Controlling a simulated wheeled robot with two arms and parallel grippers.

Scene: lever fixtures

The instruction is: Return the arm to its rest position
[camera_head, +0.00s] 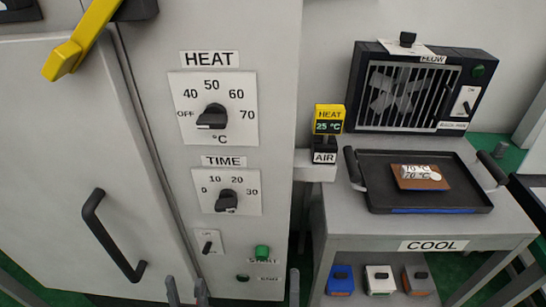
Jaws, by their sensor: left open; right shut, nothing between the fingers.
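My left gripper (187,292) shows only as two grey fingertips at the bottom edge, in front of the lower part of the cabinet. The tips are apart with nothing between them. My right gripper (294,286) shows as one narrow grey tip at the bottom edge, right of the cabinet's lower panel. It is shut and empty. Both arms are otherwise out of the picture. Neither gripper appears to hold a knob, handle or switch.
A cabinet with a HEAT knob (212,117), TIME knob (227,201), green button (262,252), black door handle (112,235) and yellow lever (80,40) stands left. Right, a cart (335,215) bears a black tray (390,203) with a brown block (420,178), and a fan (415,92).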

